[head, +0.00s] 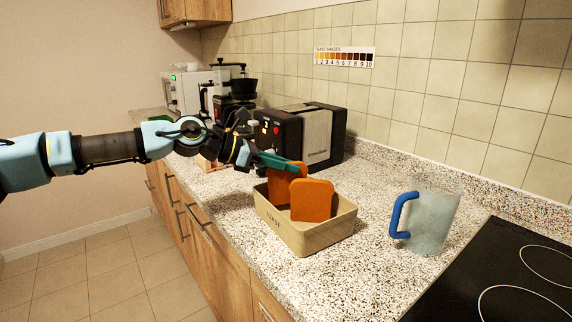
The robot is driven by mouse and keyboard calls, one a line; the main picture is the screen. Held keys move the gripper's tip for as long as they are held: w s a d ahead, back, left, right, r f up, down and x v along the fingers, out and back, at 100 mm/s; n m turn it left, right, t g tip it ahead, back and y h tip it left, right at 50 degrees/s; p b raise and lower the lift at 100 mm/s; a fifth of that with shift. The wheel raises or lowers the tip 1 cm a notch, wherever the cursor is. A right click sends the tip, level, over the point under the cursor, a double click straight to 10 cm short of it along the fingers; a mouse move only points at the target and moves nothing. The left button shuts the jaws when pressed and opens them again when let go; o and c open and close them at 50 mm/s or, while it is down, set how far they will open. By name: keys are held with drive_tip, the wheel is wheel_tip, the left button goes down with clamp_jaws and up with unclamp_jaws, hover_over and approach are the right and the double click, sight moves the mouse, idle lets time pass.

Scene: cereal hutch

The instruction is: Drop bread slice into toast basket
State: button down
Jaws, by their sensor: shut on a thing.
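The toast basket (318,240) is a beige, open-topped box marked TOAST on the speckled counter. One orange-brown bread slice (312,203) stands upright in it, leaning towards the back. A second bread slice (280,187) is behind it at the basket's left end. My gripper (293,165), with green fingers, is shut on the top of this second slice. The slice's lower part is at or inside the basket; its bottom edge is hidden by the basket wall and the first slice, so I cannot tell if it touches the floor of the basket.
A black and silver toaster (318,137) stands behind the basket. A clear pitcher with a blue handle (432,220) stands to the right, before the black cooktop (500,285). A coffee machine (236,95) is further back. Counter (370,270) right of the basket is free.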

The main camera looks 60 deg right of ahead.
drive_tip(key=shift+f, duration=0.55)
drive_tip(key=c, duration=0.8)
unclamp_jaws()
drive_tip(key=shift+r, duration=0.1)
drive_tip(key=shift+r, duration=0.3)
drive_tip(key=b+v, duration=0.2)
drive_tip(key=v, duration=1)
drive_tip(key=shift+r, duration=0.25)
